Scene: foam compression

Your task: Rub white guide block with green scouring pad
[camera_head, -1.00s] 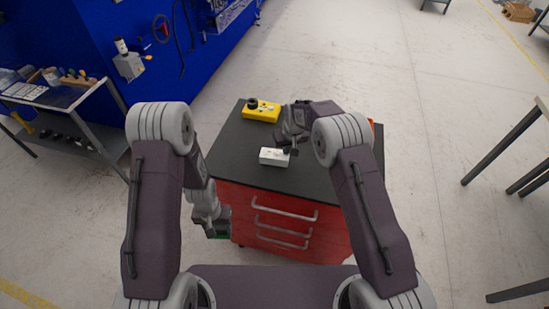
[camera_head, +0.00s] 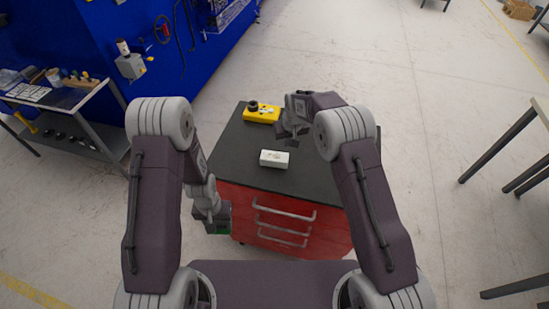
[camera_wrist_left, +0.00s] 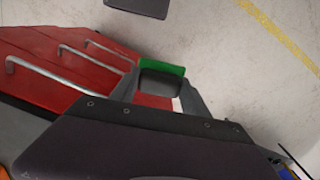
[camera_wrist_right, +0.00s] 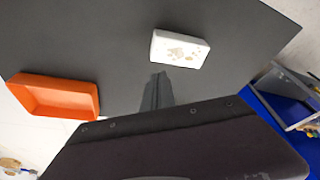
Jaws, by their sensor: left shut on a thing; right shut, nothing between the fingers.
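The white guide block (camera_head: 274,159) lies on the dark top of the red cabinet, near its front edge. In the right wrist view the block (camera_wrist_right: 180,48) shows brownish smudges on its upper face. My right gripper (camera_head: 284,139) is shut and empty, above the cabinet top just beyond the block and apart from it. Its closed fingers also show in the right wrist view (camera_wrist_right: 158,78). My left gripper (camera_head: 218,226) hangs low beside the cabinet's left front. It is shut on the green scouring pad (camera_wrist_left: 162,66), of which a green strip shows between the fingers.
A yellow box (camera_head: 262,112) with a dark knob stands at the back left of the cabinet top (camera_head: 236,150). An orange tray (camera_wrist_right: 60,97) sits on the top, hidden behind my right arm in the head view. Red drawers with metal handles (camera_head: 284,212) face me.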

